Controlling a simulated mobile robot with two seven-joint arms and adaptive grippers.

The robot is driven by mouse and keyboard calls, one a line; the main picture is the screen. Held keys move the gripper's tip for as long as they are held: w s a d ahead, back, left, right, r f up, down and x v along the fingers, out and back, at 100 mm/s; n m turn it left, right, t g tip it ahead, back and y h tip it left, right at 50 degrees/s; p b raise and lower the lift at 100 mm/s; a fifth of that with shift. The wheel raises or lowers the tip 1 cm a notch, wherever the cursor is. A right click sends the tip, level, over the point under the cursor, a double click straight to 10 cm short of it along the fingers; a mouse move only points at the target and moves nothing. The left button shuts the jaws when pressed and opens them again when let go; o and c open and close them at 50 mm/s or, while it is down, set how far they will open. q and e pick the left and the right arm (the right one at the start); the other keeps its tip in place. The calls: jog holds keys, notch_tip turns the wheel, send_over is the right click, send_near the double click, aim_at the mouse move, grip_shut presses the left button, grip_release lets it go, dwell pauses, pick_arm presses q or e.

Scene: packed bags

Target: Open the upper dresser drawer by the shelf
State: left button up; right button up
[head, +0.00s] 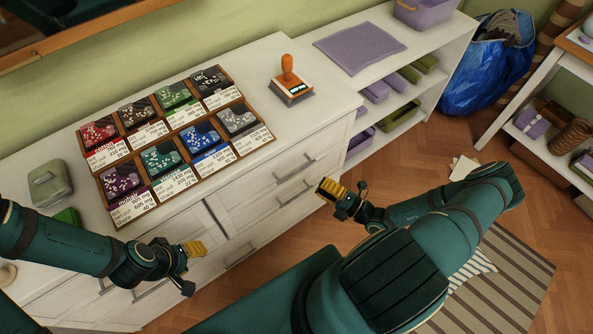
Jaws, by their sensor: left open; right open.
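The white dresser (330,82) stands against the wall, with the open shelf (438,50) beyond its right end. The upper drawer by the shelf (257,188) looks shut, flush with the dresser front. Its bar handle (296,167) shows on the front. Another handle (297,196) shows just below it. My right gripper (346,189) is open and empty in front of the dresser's right end, to the right of the handles and apart from them. My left gripper (191,269) is open and empty before the left part of the dresser front, and hides some of it.
On the dresser top are wooden trays of colored packs (154,178), an orange-handled stamp (287,68) and a grey-green tin (48,178). A blue bag (487,62) stands right of the shelf. Papers (463,168) and a striped rug (522,268) lie on the wooden floor.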

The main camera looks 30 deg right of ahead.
aim_at(297, 171)
jog(key=x, duration=0.9)
jog(key=shift+w+a+r+b, duration=0.1)
jog(key=shift+a+b, duration=0.05)
jog(key=shift+b, duration=0.2)
grip_shut()
